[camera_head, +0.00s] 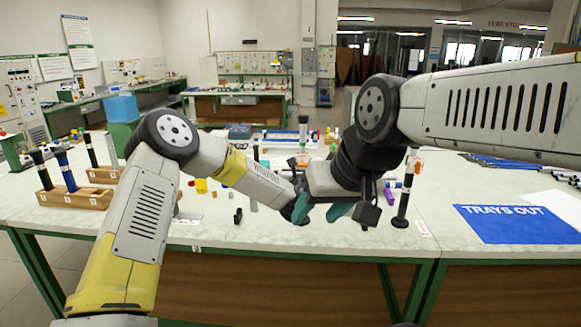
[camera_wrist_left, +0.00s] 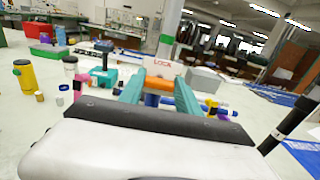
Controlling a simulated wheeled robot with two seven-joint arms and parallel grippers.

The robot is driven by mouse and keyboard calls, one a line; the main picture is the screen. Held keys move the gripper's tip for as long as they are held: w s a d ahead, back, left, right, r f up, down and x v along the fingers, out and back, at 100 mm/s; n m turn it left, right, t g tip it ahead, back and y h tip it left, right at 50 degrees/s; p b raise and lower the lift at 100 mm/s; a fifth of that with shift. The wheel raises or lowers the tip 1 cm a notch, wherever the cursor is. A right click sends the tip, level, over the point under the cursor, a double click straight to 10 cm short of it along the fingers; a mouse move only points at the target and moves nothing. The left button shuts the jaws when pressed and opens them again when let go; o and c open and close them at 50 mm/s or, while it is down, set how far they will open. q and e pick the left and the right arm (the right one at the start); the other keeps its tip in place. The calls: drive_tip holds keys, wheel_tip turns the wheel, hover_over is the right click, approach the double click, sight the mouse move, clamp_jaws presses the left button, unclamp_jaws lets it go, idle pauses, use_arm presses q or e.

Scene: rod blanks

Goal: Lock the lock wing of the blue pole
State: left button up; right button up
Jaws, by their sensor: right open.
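In the head view a blue pole (camera_head: 66,175) leans in a wooden block at the far left, clear of both grippers. In the left wrist view a grey pole (camera_wrist_left: 170,36) stands ahead of my left gripper (camera_wrist_left: 160,80). An orange part (camera_wrist_left: 158,84) and a white LOCK label (camera_wrist_left: 163,68) show between its teal fingers. The fingers are apart; whether they touch the orange part is unclear. In the head view my left gripper is mostly hidden behind the right wrist. My right gripper (camera_head: 320,211) is open and empty, its teal fingers spread above the table's front.
A black pole (camera_head: 404,190) with an orange part near its top stands to the right. A blue TRAYS OUT mat (camera_head: 515,223) lies at the right. Small coloured parts, including a yellow jar (camera_wrist_left: 24,75), clutter the table. Its front left is mostly clear.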

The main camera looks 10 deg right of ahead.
use_arm(q)
clamp_jaws()
drive_tip(key=shift+m, duration=0.3)
drive_tip(key=m, duration=0.6)
drive_tip(key=shift+d, duration=0.2)
drive_tip(key=m, duration=0.5)
drive_tip(key=shift+s+f+m, duration=0.1)
drive_tip(key=shift+m, duration=0.3)
drive_tip(key=m, duration=0.5)
drive_tip(key=shift+f, duration=0.15)
drive_tip(key=shift+m, duration=0.4)
